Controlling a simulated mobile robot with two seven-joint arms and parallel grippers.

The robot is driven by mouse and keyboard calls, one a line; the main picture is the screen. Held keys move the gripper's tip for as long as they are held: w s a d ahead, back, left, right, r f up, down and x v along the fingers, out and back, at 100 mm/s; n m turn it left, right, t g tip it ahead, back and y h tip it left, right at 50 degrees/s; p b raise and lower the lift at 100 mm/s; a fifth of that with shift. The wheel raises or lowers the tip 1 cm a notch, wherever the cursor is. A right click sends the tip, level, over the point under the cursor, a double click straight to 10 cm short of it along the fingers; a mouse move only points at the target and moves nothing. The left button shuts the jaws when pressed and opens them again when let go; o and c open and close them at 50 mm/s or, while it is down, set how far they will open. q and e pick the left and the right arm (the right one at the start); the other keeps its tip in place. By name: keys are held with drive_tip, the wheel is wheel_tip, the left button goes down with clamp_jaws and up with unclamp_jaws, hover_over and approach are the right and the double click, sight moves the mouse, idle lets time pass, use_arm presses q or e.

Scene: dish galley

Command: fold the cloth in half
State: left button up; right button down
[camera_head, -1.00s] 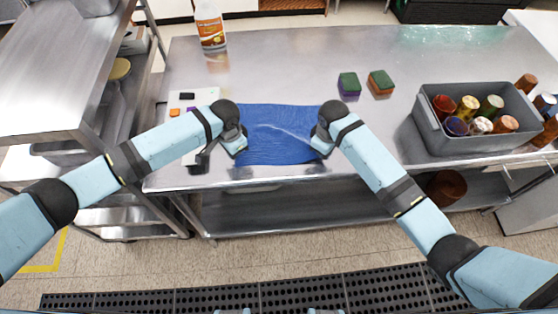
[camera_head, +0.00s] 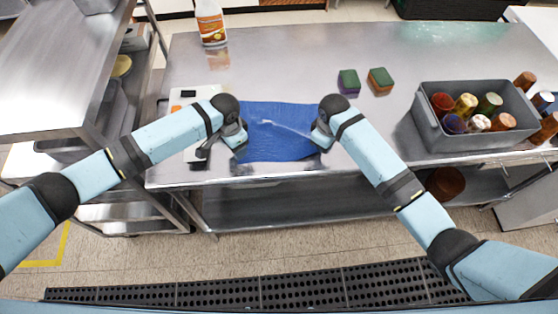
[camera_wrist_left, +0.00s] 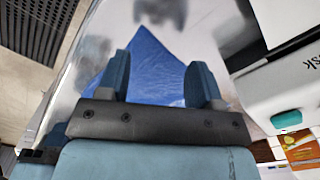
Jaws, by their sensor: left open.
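The blue cloth (camera_head: 275,130) lies spread on the metal table near its front edge, with a few wrinkles across it. My left gripper (camera_head: 238,143) is at the cloth's left side, close to its near left corner. In the left wrist view my left gripper (camera_wrist_left: 165,75) is open, and a pointed corner of the cloth (camera_wrist_left: 143,68) shows between and beyond its fingers. My right gripper (camera_head: 321,143) is at the cloth's near right side; its fingertips are too hidden to tell whether it is open or shut.
A grey bin (camera_head: 435,128) with several cups and cans stands at the right of the metal table (camera_head: 290,60). Two sponges, one (camera_head: 348,81) beside the other (camera_head: 380,80), lie behind the cloth. A spray bottle (camera_head: 210,24) stands at the back left. A white device (camera_head: 190,98) lies left of the cloth.

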sight(243, 159)
use_arm(q)
drive_tip(key=shift+d+r, duration=0.2)
drive_tip(key=shift+d, duration=0.05)
drive_tip(key=shift+c, duration=0.7)
wheel_tip(243, 159, up, 5)
drive_tip(key=d+n, duration=0.1)
drive_tip(key=d, duration=0.1)
drive_tip(key=shift+s+a+f, duration=0.1)
drive_tip(key=shift+s+f, duration=0.1)
drive_tip(key=shift+f, duration=2.3)
drive_tip(key=shift+s+a+f, duration=0.1)
drive_tip(key=shift+s+f, duration=0.05)
drive_tip(key=shift+f, duration=2.35)
drive_tip(key=shift+c, duration=0.2)
clamp_jaws()
drive_tip(key=shift+r, duration=2.5)
